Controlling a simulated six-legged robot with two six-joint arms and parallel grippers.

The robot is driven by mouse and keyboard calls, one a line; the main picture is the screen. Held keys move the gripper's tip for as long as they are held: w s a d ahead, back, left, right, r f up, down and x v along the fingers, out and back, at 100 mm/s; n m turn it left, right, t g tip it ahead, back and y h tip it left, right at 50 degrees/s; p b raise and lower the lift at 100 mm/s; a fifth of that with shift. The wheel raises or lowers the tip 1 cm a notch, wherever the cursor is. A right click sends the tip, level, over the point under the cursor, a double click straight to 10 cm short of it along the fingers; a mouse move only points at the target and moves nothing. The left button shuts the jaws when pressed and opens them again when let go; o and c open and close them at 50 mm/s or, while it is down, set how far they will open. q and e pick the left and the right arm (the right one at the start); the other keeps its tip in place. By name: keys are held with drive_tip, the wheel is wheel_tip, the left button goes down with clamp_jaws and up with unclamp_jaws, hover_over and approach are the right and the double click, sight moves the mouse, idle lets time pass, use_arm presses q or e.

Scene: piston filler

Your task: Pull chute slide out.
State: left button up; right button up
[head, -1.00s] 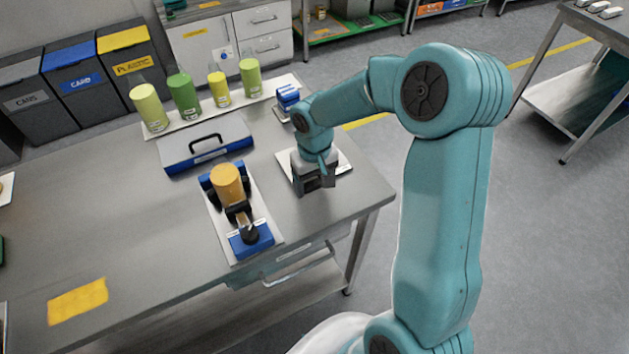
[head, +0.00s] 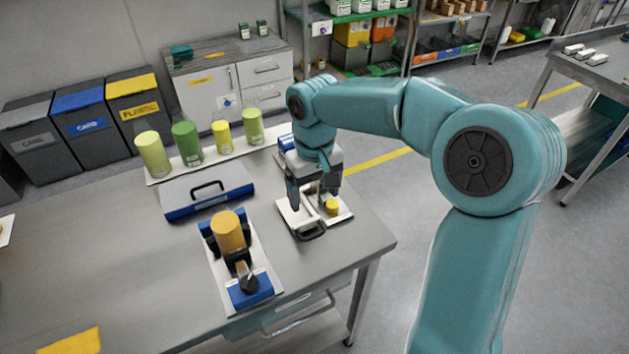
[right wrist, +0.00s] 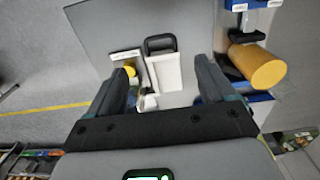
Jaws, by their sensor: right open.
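The chute slide is a white tray-like piece with a black loop handle (head: 311,231) at its near end, on a light base plate at the table's right side. In the right wrist view the slide (right wrist: 165,73) lies between my fingers, with its handle beyond the fingertips. My right gripper (head: 313,198) is open above the plate, pointing down, behind the handle in the head view. It holds nothing; whether a fingertip touches the slide I cannot tell. My left gripper is not in view.
A small yellow cylinder (head: 332,208) stands beside the slide. An orange cylinder (head: 229,231) on a blue and black stand is to the left. A grey case (head: 208,190) and several green and yellow cylinders stand behind. The table's front right is clear.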

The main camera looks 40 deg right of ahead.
drive_tip(key=shift+r, duration=1.45)
